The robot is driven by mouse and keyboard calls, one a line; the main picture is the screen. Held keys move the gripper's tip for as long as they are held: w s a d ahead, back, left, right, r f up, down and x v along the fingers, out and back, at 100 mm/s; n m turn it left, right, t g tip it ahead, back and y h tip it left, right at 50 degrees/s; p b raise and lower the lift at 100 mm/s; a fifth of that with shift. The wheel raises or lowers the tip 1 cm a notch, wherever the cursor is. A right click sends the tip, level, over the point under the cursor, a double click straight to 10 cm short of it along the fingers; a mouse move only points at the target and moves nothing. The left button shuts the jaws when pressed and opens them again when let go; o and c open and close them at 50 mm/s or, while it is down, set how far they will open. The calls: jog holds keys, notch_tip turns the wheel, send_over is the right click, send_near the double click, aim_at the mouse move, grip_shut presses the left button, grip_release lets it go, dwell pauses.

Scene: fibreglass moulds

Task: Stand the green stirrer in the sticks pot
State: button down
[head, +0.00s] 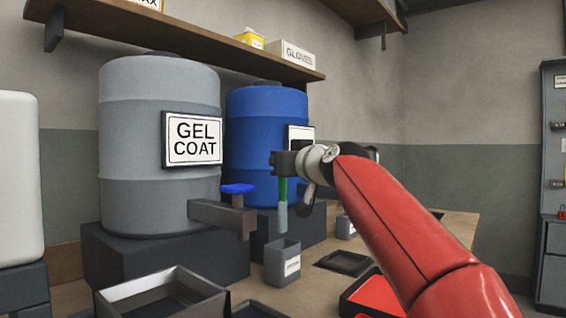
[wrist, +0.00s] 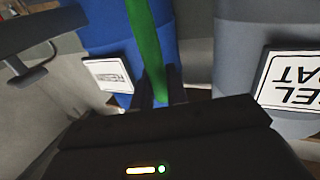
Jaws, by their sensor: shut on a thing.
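My gripper (head: 284,165) is shut on the green stirrer (head: 283,190). The stirrer hangs close to upright, with a pale grey lower end, in front of the blue drum. In the wrist view the green stirrer (wrist: 146,45) runs up from between the dark fingers of my gripper (wrist: 160,92). A small grey open pot (head: 283,263) with a white label stands on the bench below the stirrer, apart from its lower end. The label is too small to read, so I cannot confirm that it is the sticks pot. Another small labelled pot (head: 345,228) is partly hidden behind my arm.
A grey GEL COAT drum (head: 150,200) with a blue-handled tap (head: 238,190) stands left of the stirrer. A blue drum (head: 258,125) is behind. Grey trays (head: 165,292), a dark flat mat (head: 343,262) and a red-filled tray (head: 375,297) lie on the bench.

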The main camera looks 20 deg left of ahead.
aim_at(284, 206)
jog(key=shift+f+b, duration=4.45)
jog(key=shift+f, duration=0.35)
jog(key=c, duration=1.3)
grip_release()
jog(key=b+v, duration=0.3)
jog(key=v, duration=0.4)
jog(key=shift+s+d, duration=0.25)
jog(key=shift+d, duration=0.05)
jog(key=shift+r, duration=0.1)
